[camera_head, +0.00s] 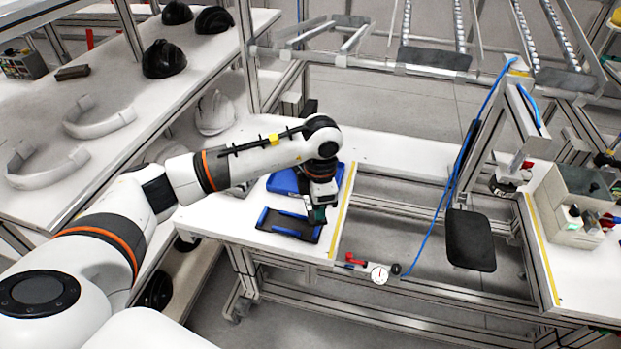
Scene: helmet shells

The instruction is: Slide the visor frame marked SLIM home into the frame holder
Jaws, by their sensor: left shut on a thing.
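My left gripper (319,210) points down over the right end of the white bench, and its jaws are shut on a small dark, greenish thing (318,215). The gripper hides most of this thing; I cannot read a SLIM mark or tell for sure that it is a visor frame. Just below and left of it lies a flat black tray with blue ends (287,225), which looks like the frame holder. I cannot tell whether the held thing touches it. A blue bin (283,182) stands behind, partly hidden by my wrist. My right gripper is not in view.
The bench's right edge has a yellow strip (342,212); beyond it is an open gap with a black seat pad (470,240). A gauge (379,274) hangs at the front. Black helmet shells (164,59) and pale curved bands (98,118) lie on the left table. A white shell (214,113) sits behind my arm.

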